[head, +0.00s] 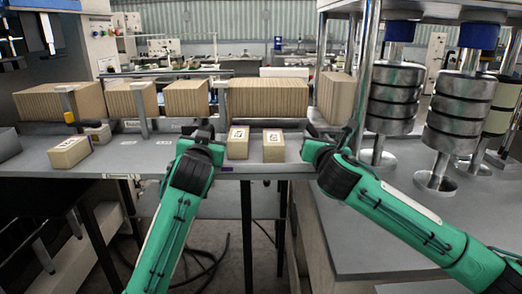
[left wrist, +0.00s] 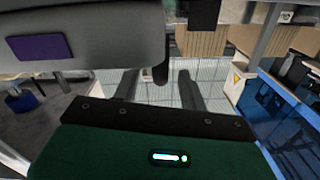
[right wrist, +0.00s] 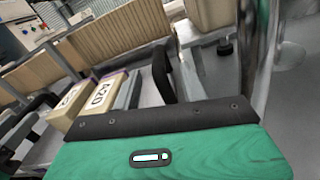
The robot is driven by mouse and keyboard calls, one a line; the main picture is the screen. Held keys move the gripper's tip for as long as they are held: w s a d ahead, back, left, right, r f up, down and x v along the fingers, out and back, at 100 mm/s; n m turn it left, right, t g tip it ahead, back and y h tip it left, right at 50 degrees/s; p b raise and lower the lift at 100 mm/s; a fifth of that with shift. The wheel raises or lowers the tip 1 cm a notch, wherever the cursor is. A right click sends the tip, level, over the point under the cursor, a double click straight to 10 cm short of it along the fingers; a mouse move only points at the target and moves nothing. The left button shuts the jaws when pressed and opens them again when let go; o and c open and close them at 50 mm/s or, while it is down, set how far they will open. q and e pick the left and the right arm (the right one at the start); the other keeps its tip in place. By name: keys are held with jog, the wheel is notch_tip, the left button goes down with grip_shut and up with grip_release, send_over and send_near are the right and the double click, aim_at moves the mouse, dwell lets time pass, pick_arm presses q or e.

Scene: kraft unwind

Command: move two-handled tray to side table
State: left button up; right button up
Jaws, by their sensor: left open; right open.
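I cannot clearly make out a two-handled tray in any view. Two small labelled kraft boxes (head: 238,142) (head: 273,146) stand on the grey bench between my grippers. Both also show in the right wrist view (right wrist: 98,97), left of the fingers. My left gripper (head: 205,135) is at the bench's front edge, left of the boxes; its fingers are apart with nothing between them in the left wrist view (left wrist: 158,88). My right gripper (head: 338,138) is right of the boxes, open, its fingertips partly hidden by its own wrist; it also shows in the right wrist view (right wrist: 146,85).
Another kraft box (head: 69,152) lies on the bench (head: 125,160) at left. Rows of brown stacks (head: 267,100) stand behind. Grey disc stacks on posts (head: 395,97) rise at right above a grey table (head: 385,225). Bench legs and cables are below.

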aim_at(209, 129)
pick_arm(q)
jog(key=shift+w+a, duration=0.1)
jog(key=shift+w, duration=2.2)
pick_arm(e)
jog(key=shift+w+a, duration=0.15)
jog(key=shift+w, duration=2.15)
pick_arm(q)
grip_shut()
pick_arm(e)
grip_shut()
jog(key=shift+r, duration=0.1)
